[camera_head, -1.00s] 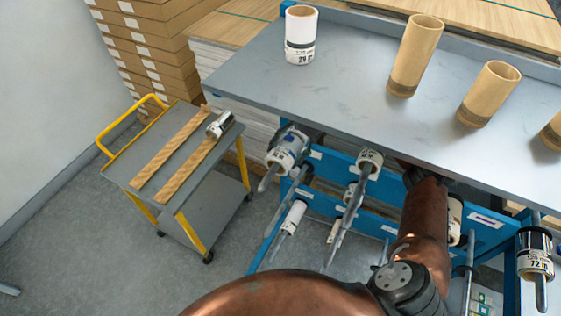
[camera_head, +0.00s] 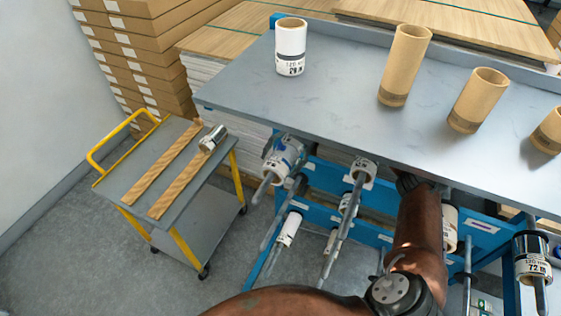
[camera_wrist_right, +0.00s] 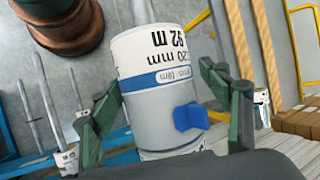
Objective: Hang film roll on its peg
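A white film roll (camera_head: 284,157) with a printed label and a blue tab is at the left end of the blue rack, below the table edge. A grey peg (camera_head: 262,188) sticks out of its near end. In the right wrist view the roll (camera_wrist_right: 155,70) lies between the green fingers of my right gripper (camera_wrist_right: 160,82), with a fingertip against each side. The peg shows beyond the roll's end. In the head view my right gripper is mostly hidden behind the roll and under the tabletop. My left gripper is not in view.
The grey tabletop (camera_head: 345,95) above carries a white roll (camera_head: 290,47) and several cardboard tubes. Other pegs with rolls (camera_head: 288,230) are close below and to the right. A yellow-handled cart (camera_head: 150,165) stands left, with clear floor around it.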

